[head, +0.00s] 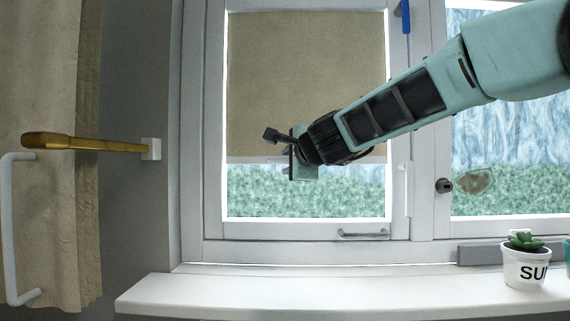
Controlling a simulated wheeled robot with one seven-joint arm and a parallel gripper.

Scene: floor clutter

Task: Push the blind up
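The beige blind (300,70) hangs in the left window pane and covers roughly its upper three quarters. Its pale bottom bar (250,159) runs level, with clear glass below it. My wrist hides part of the blind's lower right.
A white sill (350,288) runs below the window, with a potted succulent (525,262) at its right. A gold holdback (85,143) and a beige curtain (50,220) are at the left. A window handle (362,234) and a dark knob (444,186) stick out of the frame.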

